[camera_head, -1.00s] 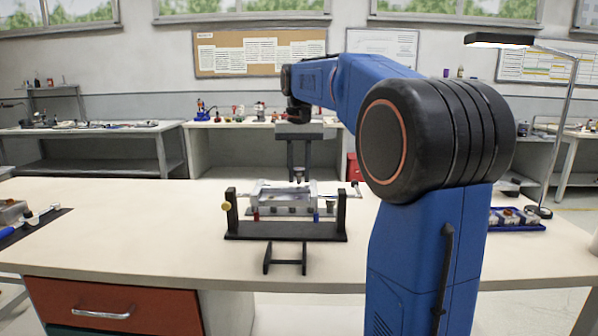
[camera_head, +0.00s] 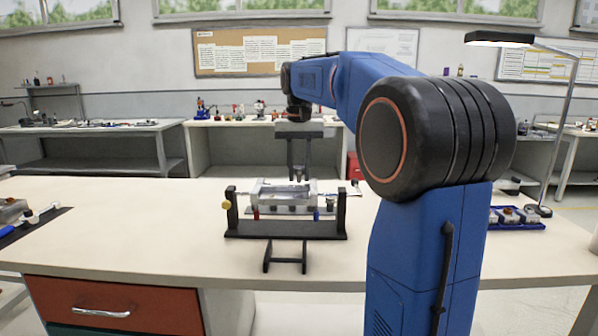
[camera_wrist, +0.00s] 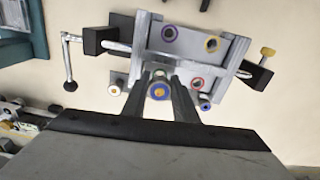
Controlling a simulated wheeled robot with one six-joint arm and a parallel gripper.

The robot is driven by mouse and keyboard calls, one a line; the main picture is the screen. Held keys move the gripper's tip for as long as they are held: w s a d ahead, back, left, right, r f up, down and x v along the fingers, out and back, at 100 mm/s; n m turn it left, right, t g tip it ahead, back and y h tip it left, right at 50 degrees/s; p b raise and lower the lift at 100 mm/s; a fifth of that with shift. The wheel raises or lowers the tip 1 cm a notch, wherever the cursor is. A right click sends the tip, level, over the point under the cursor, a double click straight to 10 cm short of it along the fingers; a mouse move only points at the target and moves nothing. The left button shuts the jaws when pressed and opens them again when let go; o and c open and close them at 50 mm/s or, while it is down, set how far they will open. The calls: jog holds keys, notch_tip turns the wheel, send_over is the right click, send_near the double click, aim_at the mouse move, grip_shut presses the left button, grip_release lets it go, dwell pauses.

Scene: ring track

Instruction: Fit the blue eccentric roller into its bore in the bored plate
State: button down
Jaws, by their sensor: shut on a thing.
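The bored plate (camera_wrist: 194,42) is a grey plate held in a black stand. It shows bores ringed in purple, orange and red in the wrist view. In the head view the plate (camera_head: 285,195) sits between the stand's two uprights. In the head view my gripper (camera_head: 299,175) is above the plate; the roller is too small to make out.
The black stand (camera_head: 285,230) has a yellow knob (camera_head: 226,206) at its left and a crank (camera_wrist: 69,62) on the other end. Small coloured parts show under the plate. A blue tray (camera_head: 518,225) stands at the right. Bare tabletop (camera_head: 130,215) lies left of the stand.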

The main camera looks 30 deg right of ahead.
aim_at(298, 168)
jog(key=shift+f, duration=0.9)
jog(key=c, duration=1.3)
grip_release()
jog(key=shift+c, duration=0.2)
jog(key=shift+f, duration=0.1)
notch_tip(298, 168, up, 18)
jog(key=shift+s+a+f, duration=0.15)
jog(key=shift+a+f, duration=0.05)
jog(key=shift+a, duration=0.05)
